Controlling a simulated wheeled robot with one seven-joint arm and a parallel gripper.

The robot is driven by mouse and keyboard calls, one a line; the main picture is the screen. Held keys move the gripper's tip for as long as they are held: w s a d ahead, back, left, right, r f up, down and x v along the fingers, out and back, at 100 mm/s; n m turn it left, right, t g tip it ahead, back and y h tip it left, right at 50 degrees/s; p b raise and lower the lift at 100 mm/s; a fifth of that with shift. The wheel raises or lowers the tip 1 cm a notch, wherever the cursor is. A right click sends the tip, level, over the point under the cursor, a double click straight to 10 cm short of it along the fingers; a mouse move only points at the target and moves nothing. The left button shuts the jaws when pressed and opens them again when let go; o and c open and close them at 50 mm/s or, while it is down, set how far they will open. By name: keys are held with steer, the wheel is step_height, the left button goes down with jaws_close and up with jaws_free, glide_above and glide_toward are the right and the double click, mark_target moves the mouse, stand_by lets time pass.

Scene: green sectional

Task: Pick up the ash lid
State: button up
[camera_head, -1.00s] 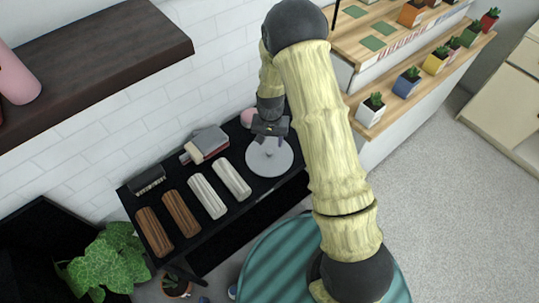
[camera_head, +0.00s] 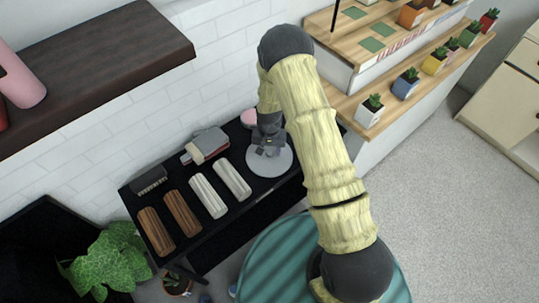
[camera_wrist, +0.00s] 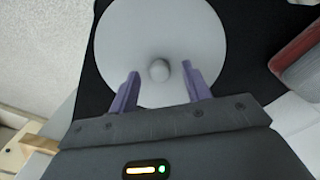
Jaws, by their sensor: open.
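The ash lid (camera_head: 277,163) is a pale grey round disc lying on the black table near its right end. In the wrist view the lid (camera_wrist: 187,28) fills the upper middle, with a small round knob (camera_wrist: 159,70) at its centre. My gripper (camera_head: 268,148) is over the lid in the head view and hides part of it. In the wrist view my gripper (camera_wrist: 165,84) is open, its two purple fingers apart on the left and right of the knob. Nothing is between the fingers except the knob in line of sight; I cannot tell if they are level with it.
A grey and red object (camera_head: 206,145) and a pink object (camera_head: 248,117) are near the wall. Wooden shelves with potted plants (camera_head: 369,111) stand to the right.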

mark_target(269, 152)
steer(key=shift+f, duration=0.35)
jaws_close()
stand_by(0.3)
steer(key=shift+r, duration=0.1)
step_height(269, 152, up, 10)
steer(key=b, duration=0.1)
stand_by(0.5)
